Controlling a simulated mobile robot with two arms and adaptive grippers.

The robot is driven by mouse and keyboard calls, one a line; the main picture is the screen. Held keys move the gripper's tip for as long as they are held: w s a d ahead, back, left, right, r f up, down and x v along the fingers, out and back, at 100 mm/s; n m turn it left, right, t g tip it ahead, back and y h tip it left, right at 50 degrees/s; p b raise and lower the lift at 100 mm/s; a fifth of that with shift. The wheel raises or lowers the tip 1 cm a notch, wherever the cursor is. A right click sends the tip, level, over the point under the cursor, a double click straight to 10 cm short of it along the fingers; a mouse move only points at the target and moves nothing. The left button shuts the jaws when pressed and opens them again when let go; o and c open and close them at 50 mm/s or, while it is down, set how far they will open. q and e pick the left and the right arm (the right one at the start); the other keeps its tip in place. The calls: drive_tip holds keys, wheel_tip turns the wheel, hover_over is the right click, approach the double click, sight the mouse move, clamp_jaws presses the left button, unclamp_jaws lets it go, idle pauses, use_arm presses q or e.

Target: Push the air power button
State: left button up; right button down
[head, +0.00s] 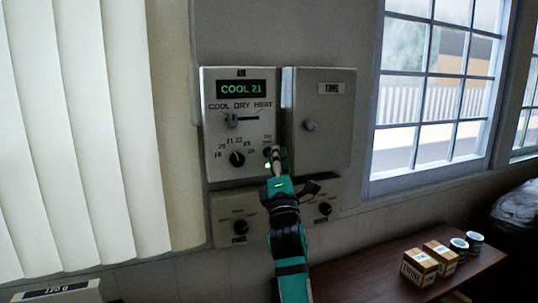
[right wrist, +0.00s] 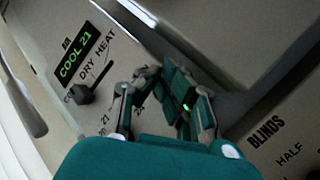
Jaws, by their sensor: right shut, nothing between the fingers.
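The air control panel (head: 212,140) is a pale wall box with a lit green display reading COOL 21 (head: 241,89). It carries a mode slider (head: 231,121) set toward COOL and a round temperature dial (head: 237,159). A small green light (head: 267,165) glows at its lower right. My right gripper (head: 275,152) is shut and empty, its tips at the panel's lower right edge, beside the light. The power button is not clearly visible there; the fingers cover that spot. I cannot tell whether they touch the panel. The right wrist view also shows the display (right wrist: 74,60) and my right gripper (right wrist: 170,78).
Lower boxes have knobs, one left (head: 240,227) and one right (head: 325,209). A dark table (head: 375,270) holds a twine box (head: 417,268) and cans (head: 459,245). Blinds (head: 75,130) hang left.

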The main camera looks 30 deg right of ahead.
idle(0.5)
drive_tip(key=shift+s, duration=0.45)
drive_tip(key=shift+p, duration=0.3)
drive_tip(key=s+p, duration=0.2)
drive_tip(key=s, duration=0.4)
drive_tip(key=shift+a, duration=0.2)
drive_tip(key=c, duration=2)
unclamp_jaws()
